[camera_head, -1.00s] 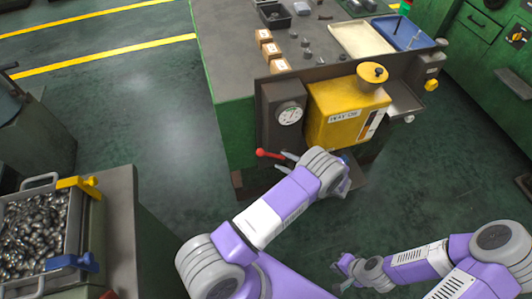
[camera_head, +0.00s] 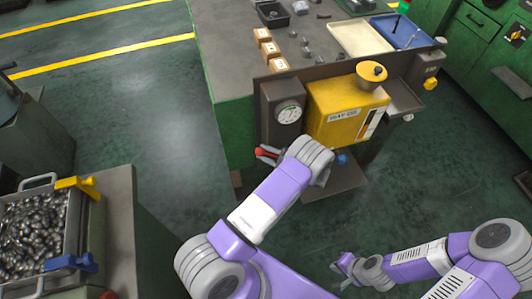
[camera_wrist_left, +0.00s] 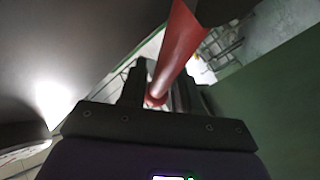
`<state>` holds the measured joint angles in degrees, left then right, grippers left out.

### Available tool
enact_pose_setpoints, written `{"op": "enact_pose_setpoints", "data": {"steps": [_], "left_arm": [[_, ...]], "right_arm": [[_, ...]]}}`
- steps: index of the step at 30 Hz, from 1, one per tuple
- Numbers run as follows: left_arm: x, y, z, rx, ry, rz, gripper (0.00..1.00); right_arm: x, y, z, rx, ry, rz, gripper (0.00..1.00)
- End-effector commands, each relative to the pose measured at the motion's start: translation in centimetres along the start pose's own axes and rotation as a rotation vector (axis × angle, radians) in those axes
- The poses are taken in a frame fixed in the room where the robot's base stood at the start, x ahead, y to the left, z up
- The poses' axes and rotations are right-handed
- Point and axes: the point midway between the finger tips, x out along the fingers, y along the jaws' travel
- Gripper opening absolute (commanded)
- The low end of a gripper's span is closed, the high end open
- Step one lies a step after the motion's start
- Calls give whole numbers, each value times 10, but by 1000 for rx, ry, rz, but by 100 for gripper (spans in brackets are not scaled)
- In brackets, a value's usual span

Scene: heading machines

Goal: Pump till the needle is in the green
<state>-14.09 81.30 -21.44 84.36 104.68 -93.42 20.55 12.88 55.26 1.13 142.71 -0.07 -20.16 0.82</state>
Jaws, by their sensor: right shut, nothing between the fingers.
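The lubricator is a yellow tank (camera_head: 343,112) marked WAY OIL, with a round yellow cap on top. A round white gauge (camera_head: 288,114) sits on a dark housing to its left. The needle is too small to read against any green band. A red pump handle (camera_head: 265,153) sticks out below the gauge and also shows in the left wrist view (camera_wrist_left: 175,55). My left gripper (camera_head: 268,155) has one finger on each side of the handle, very close to it; whether they press on it is unclear. My right gripper (camera_head: 340,267) is shut and empty, low over the floor.
A green workbench (camera_head: 225,70) behind carries small boxes, loose metal parts and trays. A bin of metal parts (camera_head: 35,225) stands at lower left. Green cabinets (camera_head: 490,60) stand at right. Open floor lies between bin and bench.

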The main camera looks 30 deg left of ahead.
Motion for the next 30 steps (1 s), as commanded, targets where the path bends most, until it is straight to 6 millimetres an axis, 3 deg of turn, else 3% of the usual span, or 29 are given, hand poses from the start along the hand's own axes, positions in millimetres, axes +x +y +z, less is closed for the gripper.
{"op": "enact_pose_setpoints", "data": {"steps": [1, 6, 14, 21, 30], "left_arm": [[0, 0, 0, 0, 0, 0, 24], [0, 0, 0, 0, 0, 0, 0], [-1, 0, 0, 2, 1, 2, 0], [-7, 8, -1, 73, 59, 49, 0], [-7, 11, -3, 87, 68, 55, 0]], "right_arm": [[0, 0, 0, 0, 0, 0, 0], [0, 0, 0, 0, 0, 0, 0], [1, 0, 0, 0, 0, 0, 0], [16, 6, -1, 0, 0, 0, 0], [16, 6, -1, 0, 0, 0, 0]]}}
